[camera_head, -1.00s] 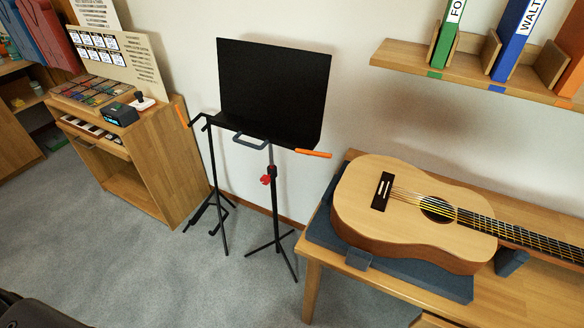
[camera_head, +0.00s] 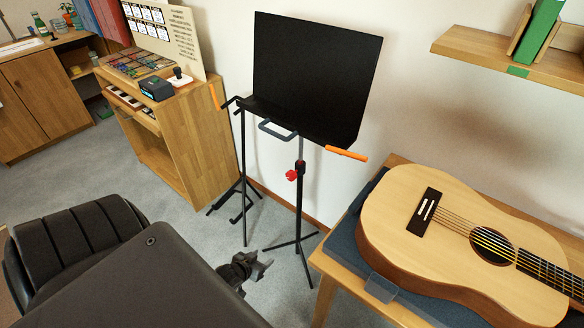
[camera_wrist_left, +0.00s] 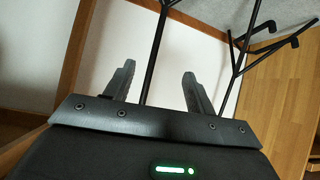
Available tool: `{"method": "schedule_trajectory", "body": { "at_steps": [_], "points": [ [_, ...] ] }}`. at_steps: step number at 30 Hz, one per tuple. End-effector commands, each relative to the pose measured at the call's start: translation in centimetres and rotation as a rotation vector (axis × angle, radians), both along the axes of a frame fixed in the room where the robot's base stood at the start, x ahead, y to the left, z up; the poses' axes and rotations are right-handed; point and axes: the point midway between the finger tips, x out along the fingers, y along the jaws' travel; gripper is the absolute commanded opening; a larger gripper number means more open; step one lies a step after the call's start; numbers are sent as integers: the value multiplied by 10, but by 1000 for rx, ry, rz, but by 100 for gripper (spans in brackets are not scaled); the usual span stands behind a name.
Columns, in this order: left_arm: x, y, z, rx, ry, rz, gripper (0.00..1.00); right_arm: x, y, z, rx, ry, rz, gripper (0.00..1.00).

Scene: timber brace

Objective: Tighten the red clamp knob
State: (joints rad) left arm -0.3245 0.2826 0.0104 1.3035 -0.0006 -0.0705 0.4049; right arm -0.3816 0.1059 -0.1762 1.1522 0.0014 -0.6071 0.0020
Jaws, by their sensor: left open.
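The red clamp knob (camera_head: 292,175) sits on the black pole of the music stand (camera_head: 316,75), below its dark desk, in the head view. My left gripper (camera_head: 262,266) is low in front of the stand, below and left of the knob, and apart from it. In the left wrist view its two fingers (camera_wrist_left: 157,82) are spread with nothing between them. Thin black stand poles show behind the fingers there. The knob does not show in the left wrist view. My right gripper is not in view.
A guitar (camera_head: 455,235) lies on a blue pad on a wooden table at right. A wooden cabinet (camera_head: 190,150) with a tray and small devices stands at left. A second black stand (camera_head: 243,180) is close by. Grey carpet lies between.

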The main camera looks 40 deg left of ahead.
Motion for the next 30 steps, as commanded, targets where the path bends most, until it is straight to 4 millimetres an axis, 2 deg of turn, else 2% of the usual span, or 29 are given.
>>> {"method": "schedule_trajectory", "body": {
  "at_steps": [1,4,6,7,9,11,15,20,23,30],
  "points": [
    [31,15,31,-15,-127,11,55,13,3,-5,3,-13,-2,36],
    [74,31,110,-61,-348,14,55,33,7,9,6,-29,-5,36],
    [90,35,157,-90,-467,3,55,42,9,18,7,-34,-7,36],
    [95,36,174,-101,-508,-3,55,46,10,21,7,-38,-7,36],
    [101,36,205,-121,-582,-19,55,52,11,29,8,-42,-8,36],
    [104,36,224,-133,-624,-29,55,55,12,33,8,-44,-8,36],
    [106,35,240,-144,-656,-38,55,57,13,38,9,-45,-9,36],
    [113,35,240,-144,-657,-38,55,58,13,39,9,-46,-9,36],
    [127,36,241,-143,-658,-37,55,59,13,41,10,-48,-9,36],
    [172,37,240,-142,-657,-37,55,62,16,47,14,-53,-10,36]
  ]
}}
